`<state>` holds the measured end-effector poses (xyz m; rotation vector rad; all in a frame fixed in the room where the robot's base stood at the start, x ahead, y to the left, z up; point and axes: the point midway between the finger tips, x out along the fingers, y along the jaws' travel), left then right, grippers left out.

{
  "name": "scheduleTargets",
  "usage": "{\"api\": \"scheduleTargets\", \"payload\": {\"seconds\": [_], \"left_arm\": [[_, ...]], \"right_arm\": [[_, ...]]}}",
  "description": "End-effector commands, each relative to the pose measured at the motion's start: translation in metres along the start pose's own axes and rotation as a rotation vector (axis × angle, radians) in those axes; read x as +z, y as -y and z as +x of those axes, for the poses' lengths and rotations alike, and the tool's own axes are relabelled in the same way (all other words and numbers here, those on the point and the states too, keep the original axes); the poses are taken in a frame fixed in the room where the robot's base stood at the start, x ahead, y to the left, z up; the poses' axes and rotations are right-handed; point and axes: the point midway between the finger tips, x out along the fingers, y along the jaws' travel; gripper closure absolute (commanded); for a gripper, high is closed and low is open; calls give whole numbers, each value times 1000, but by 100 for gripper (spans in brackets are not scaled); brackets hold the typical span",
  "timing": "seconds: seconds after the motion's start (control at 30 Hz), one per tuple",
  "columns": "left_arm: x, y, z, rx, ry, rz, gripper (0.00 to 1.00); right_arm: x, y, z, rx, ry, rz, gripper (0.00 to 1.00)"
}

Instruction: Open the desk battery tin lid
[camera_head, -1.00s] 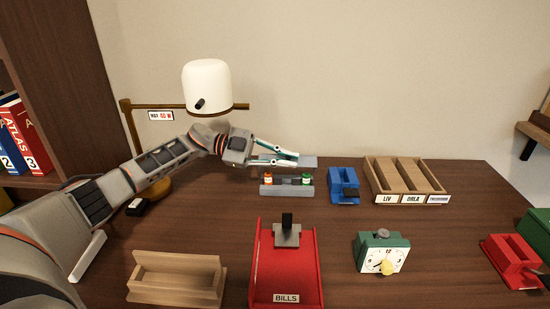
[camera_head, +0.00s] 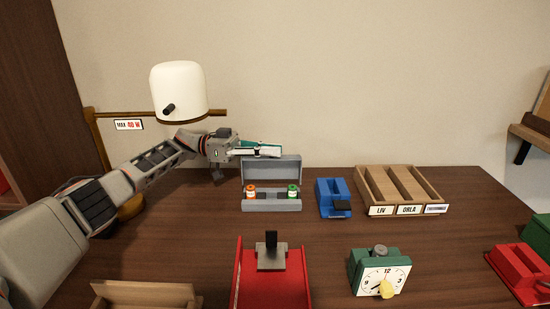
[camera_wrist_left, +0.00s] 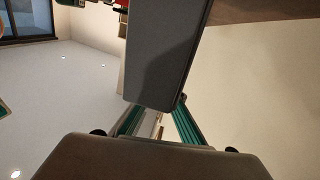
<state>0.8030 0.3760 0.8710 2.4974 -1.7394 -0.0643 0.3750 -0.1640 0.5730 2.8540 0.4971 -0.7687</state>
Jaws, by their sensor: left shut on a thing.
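The battery tin (camera_head: 272,205) is a grey box on the desk, left of the middle in the head view. An orange-topped battery (camera_head: 251,192) and a green-topped one (camera_head: 292,191) show in it. Its lid (camera_head: 280,171) stands up along the back edge, raised open. My left gripper (camera_head: 268,150) reaches in from the left at the lid's top edge and is shut on the lid. In the left wrist view the lid fills the upper middle as a large grey panel (camera_wrist_left: 160,55), with the green fingers beside its lower end. My right gripper is not in view.
A lamp (camera_head: 180,90) stands behind my left arm. A blue holder (camera_head: 333,198) and a wooden sorter (camera_head: 400,188) are right of the tin. A red bills tray (camera_head: 238,285) and a green clock (camera_head: 378,272) stand in front. Desk between tin and tray is clear.

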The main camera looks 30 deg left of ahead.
Motion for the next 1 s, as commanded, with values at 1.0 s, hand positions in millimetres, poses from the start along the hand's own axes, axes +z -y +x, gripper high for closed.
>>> {"api": "scheduleTargets", "payload": {"seconds": [1.0], "left_arm": [[6,17,-4,-1,-31,-171,75]], "right_arm": [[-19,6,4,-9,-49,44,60]]}}
